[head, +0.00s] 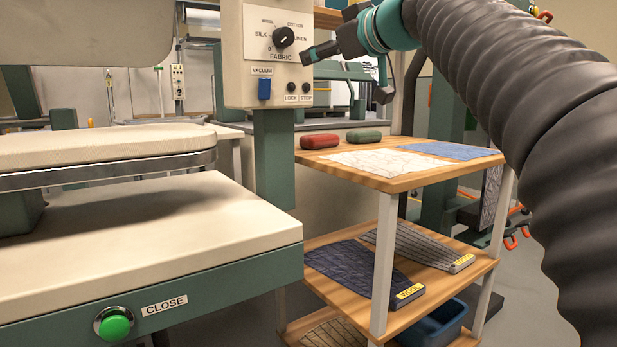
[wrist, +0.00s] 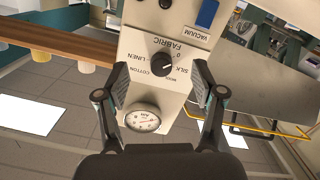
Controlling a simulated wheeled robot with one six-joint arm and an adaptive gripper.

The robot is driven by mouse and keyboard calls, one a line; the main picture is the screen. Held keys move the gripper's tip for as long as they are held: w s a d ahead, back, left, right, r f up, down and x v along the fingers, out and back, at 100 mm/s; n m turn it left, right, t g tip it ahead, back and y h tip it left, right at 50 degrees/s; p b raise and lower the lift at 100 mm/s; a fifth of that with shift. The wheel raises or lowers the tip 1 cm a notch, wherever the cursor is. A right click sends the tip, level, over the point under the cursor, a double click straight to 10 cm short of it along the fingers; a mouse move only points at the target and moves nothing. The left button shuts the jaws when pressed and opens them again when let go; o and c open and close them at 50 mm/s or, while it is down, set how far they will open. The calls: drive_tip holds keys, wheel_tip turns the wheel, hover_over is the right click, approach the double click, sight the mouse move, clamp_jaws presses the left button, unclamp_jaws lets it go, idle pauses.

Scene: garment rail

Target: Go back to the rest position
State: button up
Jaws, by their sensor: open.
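My gripper (head: 309,56) is at the right edge of the control panel (head: 236,85) in the head view, near the black fabric knob (head: 284,37). In the wrist view my gripper (wrist: 161,78) is open, with its fingers apart. The knob (wrist: 162,65) shows between the fingers, and nothing is held. The knob's pointer seems to lie toward COTTON in the head view. My arm comes in from the upper right.
A blue vacuum switch (head: 264,89) and LOCK and STOP buttons sit below the knob. A pressing machine with a green CLOSE button (head: 114,323) stands left. A gauge (wrist: 142,117) shows in the wrist view.

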drive_tip(key=s+d+f+m+g+h+p, duration=0.1)
drive_tip(key=s+d+f+m+g+h, duration=0.15)
drive_tip(key=f, duration=0.65)
drive_tip(key=s+d+f+m+g+h+p, duration=0.1)
drive_tip(key=f+m, duration=0.2)
drive_tip(key=f, duration=0.6)
drive_tip(key=s+d+f+m+g+h, duration=0.2)
drive_tip(key=f, duration=0.6)
drive_tip(key=s+d+f+m+g+h+p, duration=0.1)
drive_tip(key=s+d+f+p, duration=0.1)
drive_tip(key=s+f, duration=0.3)
drive_tip(key=s+d+f+g+h+p, duration=0.1)
drive_tip(key=s+f, duration=0.4)
drive_tip(key=s, duration=0.6)
drive_tip(key=s+d+f+m+g+h+p, duration=0.1)
drive_tip(key=s+d+f+p, duration=0.3)
drive_tip(key=s, duration=0.4)
drive_tip(key=shift+s+f+m, duration=0.15)
drive_tip(key=shift+f+m, duration=0.2)
drive_tip(key=shift+f, duration=0.35)
drive_tip(key=shift+h, duration=0.25)
